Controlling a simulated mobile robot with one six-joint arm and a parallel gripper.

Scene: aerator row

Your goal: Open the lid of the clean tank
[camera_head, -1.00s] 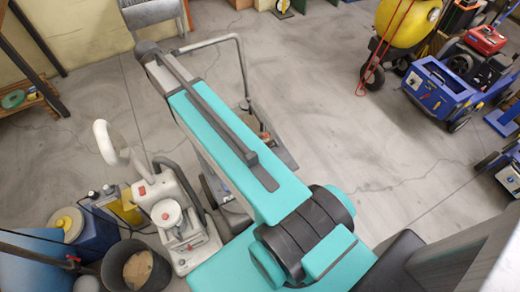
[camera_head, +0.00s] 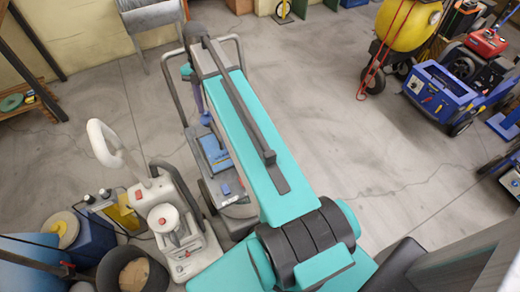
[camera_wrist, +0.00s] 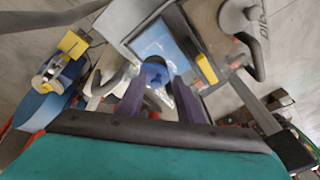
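A grey wheeled machine with a blue panel on top (camera_head: 212,152) and a tall bent handle stands just left of my arm in the head view. In the wrist view a light-blue panel in a grey frame (camera_wrist: 158,42) lies beyond the fingers. I cannot tell for certain which part is the clean tank's lid. My gripper (camera_wrist: 158,82) points down at the machine, its two purple fingers apart. A round dark-blue part (camera_wrist: 153,72) shows between the fingertips; contact with it cannot be made out. My gripper also shows in the head view (camera_head: 204,112), partly hidden by the arm.
A white machine with a loop handle (camera_head: 165,218), a dark bin (camera_head: 132,272) and a blue drum (camera_head: 95,238) crowd the lower left. A yellow tank cart (camera_head: 410,25) and a blue cart (camera_head: 435,92) stand at right. Grey floor between is clear.

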